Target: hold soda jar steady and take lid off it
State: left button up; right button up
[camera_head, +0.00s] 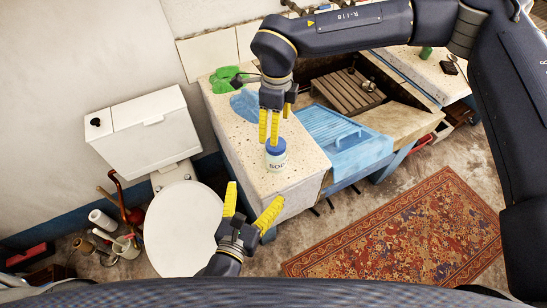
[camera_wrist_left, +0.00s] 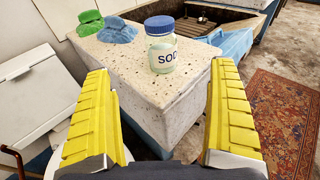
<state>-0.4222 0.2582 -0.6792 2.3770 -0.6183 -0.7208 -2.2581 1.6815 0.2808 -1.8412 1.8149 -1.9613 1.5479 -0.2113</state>
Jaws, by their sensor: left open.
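The soda jar (camera_head: 277,162) stands upright near the front end of the stone counter, with its blue lid (camera_head: 275,146) on. In the left wrist view the jar (camera_wrist_left: 162,56) shows pale contents, a label reading "SOD" and the blue lid (camera_wrist_left: 160,24). My left gripper (camera_head: 254,200) is open and empty, short of the jar. In the left wrist view its fingers (camera_wrist_left: 163,70) are spread wide with the jar ahead between them. My right gripper (camera_head: 269,142) points down at the lid in the head view. Its height above the lid and its finger opening are unclear.
The speckled stone counter (camera_head: 241,147) carries green (camera_head: 226,78) and blue cloths (camera_head: 246,104) at the back. A blue washboard-like piece (camera_head: 331,130) lies right of the jar, by the trough. A toilet (camera_head: 183,228) stands left; a patterned rug (camera_head: 410,235) covers the floor right.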

aim_at(276, 149)
jog(key=shift+d, duration=0.15)
jog(key=shift+w, duration=0.1)
pick_arm(q)
jog(key=x, duration=1.7)
jog(key=shift+w+r, duration=0.25)
jog(key=shift+r, duration=0.15)
jog(key=shift+c, duration=0.3)
